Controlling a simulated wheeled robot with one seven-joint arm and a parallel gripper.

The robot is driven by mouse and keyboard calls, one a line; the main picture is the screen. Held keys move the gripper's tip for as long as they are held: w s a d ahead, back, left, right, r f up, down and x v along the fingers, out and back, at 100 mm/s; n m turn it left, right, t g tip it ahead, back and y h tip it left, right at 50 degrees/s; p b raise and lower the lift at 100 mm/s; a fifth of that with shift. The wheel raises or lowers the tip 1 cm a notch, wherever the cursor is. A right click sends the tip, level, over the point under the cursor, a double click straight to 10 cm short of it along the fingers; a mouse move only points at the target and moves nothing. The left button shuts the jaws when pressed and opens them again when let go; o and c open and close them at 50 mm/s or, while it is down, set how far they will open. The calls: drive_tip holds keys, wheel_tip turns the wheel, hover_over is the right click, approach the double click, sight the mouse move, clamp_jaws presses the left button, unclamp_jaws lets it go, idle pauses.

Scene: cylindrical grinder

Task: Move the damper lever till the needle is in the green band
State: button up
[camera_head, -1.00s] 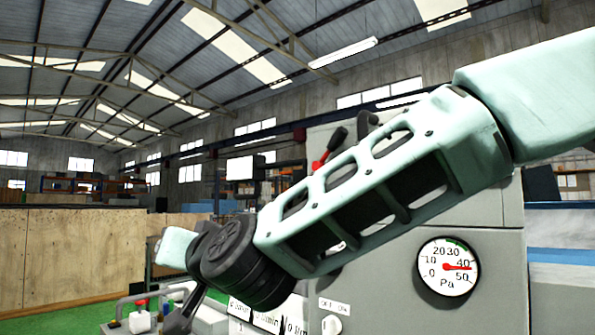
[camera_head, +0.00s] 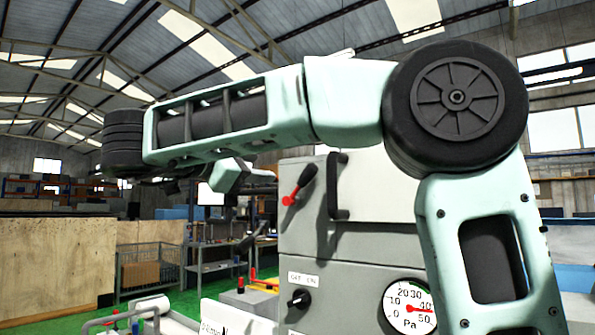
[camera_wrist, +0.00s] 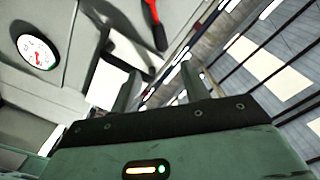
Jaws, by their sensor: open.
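The damper lever (camera_head: 300,183), a black handle with a red base, tilts up to the right on the grey machine's upper face. It also shows at the top of the wrist view (camera_wrist: 154,24). The round white pressure gauge (camera_head: 408,308) is lower right; its red needle points right near 40, just below the short green band. The gauge also shows at upper left in the wrist view (camera_wrist: 37,51). My gripper (camera_wrist: 162,74) is open and empty, with the lever beyond its fingers, apart from them. In the head view the fingers are hard to make out.
A dark vertical handle (camera_head: 337,186) stands just right of the lever. A black rotary switch (camera_head: 299,299) sits below on the machine's front. My arm crosses above the lever and covers the panel's right side. A wire crate (camera_head: 150,270) and wooden panels (camera_head: 55,262) stand at left.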

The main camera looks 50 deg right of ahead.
sight(305, 174)
drive_tip(key=d+p, duration=0.1)
drive_tip(key=d, duration=0.3)
drive_tip(key=w+d+p, duration=0.1)
drive_tip(key=d+p, duration=0.1)
drive_tip(key=d, duration=0.3)
drive_tip(key=w+d+p, duration=0.1)
drive_tip(key=d, duration=0.4)
drive_tip(key=shift+d+r+p, duration=0.15)
drive_tip(key=shift+p, duration=0.15)
drive_tip(key=shift+d, duration=0.55)
